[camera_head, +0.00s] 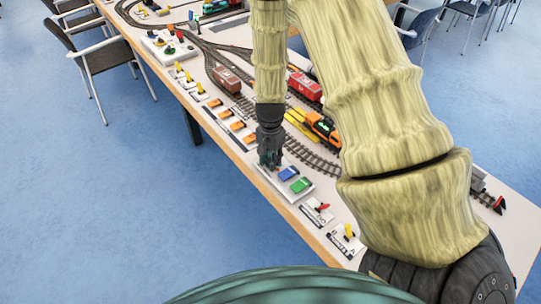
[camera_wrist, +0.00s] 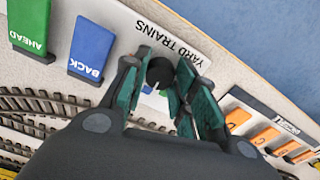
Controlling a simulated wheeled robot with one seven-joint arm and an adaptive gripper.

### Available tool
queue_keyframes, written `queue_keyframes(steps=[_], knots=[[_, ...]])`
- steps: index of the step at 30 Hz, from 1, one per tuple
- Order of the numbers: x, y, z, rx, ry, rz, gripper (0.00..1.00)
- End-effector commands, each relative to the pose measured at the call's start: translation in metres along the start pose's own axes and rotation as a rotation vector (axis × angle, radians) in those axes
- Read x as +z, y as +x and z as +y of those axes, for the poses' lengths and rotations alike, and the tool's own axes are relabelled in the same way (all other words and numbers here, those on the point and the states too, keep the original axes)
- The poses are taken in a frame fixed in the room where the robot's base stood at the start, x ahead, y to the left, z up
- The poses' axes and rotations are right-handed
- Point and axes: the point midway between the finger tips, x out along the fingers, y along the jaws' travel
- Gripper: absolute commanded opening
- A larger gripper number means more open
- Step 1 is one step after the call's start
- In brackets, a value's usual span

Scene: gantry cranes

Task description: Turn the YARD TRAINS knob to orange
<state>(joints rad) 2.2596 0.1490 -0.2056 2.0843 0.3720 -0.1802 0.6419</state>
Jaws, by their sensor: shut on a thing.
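The YARD TRAINS panel (camera_wrist: 125,28) is a white plate with its printed label upside down in the wrist view; in the head view the panel (camera_head: 308,194) lies near the table's front edge. Its dark round knob (camera_wrist: 160,72) sits between my fingers in the wrist view. My gripper (camera_wrist: 163,88) is shut on the knob from above. It also shows in the head view (camera_head: 270,160), where it hides the knob. A small blue patch shows beside the knob.
A blue BACK paddle (camera_wrist: 92,46) and a green AHEAD paddle (camera_wrist: 29,24) are on the same panel. Orange switches (camera_wrist: 268,135) stand on the neighbouring panel. An orange locomotive (camera_head: 322,127) and track lie behind. Red (camera_head: 322,207) and yellow (camera_head: 348,232) levers stand nearer.

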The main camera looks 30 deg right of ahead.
Motion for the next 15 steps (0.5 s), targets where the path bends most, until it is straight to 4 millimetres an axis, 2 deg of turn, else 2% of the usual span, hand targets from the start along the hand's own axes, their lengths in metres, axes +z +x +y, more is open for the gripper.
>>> queue_keyframes(steps=[15], knots=[[-0.0009,-0.0032,-0.0001,0.0,0.49,0.002,0.04]])
